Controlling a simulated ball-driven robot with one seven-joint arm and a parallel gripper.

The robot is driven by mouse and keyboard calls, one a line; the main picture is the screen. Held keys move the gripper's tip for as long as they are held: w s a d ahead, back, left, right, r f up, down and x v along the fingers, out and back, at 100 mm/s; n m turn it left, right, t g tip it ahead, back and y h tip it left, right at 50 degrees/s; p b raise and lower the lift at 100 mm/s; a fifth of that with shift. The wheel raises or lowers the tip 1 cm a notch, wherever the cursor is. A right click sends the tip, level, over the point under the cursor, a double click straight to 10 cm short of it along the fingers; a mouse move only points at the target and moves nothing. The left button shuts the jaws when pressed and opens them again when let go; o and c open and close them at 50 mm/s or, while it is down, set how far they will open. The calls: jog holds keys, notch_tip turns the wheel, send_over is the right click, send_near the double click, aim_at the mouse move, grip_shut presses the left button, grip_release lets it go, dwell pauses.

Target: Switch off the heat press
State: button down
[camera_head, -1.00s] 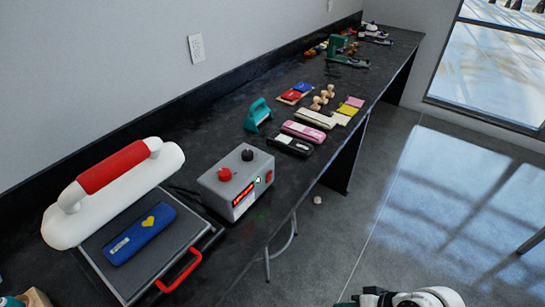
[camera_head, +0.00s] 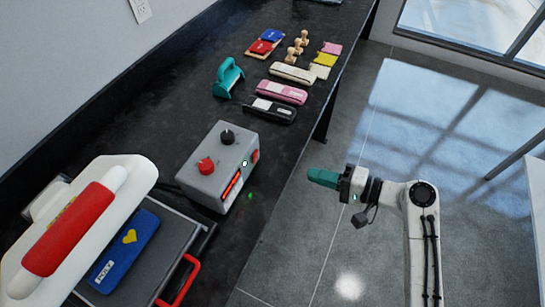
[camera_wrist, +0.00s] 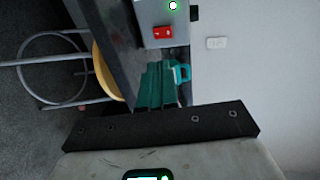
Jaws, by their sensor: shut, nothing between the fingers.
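The heat press (camera_head: 80,222) stands on the black bench at lower left in the head view. It has a white body, a red handle bar and a blue case with a yellow heart on its plate. Its grey control box (camera_head: 205,183) carries a red knob (camera_head: 206,166), a black knob (camera_head: 227,137), a lit red display (camera_head: 232,185) and a red switch (camera_head: 254,156) on its side. My teal gripper (camera_head: 316,177) is shut and empty, right of the box and apart from it. In the wrist view the gripper (camera_wrist: 160,72) points towards the box (camera_wrist: 150,13) and a red part (camera_wrist: 162,33).
A black stapler (camera_head: 270,111), a pink stapler (camera_head: 282,92), a cream one (camera_head: 292,73) and a teal tool (camera_head: 228,77) lie behind the box. A stool (camera_wrist: 105,70) shows in the wrist view. The floor right of the bench is open.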

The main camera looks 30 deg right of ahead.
jog(key=p, duration=0.2)
send_near(256, 157)
jog(key=x, duration=0.5)
jog(key=shift+w+a+r, duration=0.1)
jog(key=shift+a, duration=0.1)
jog(key=shift+w+a, duration=0.3)
jog(key=shift+w, duration=0.15)
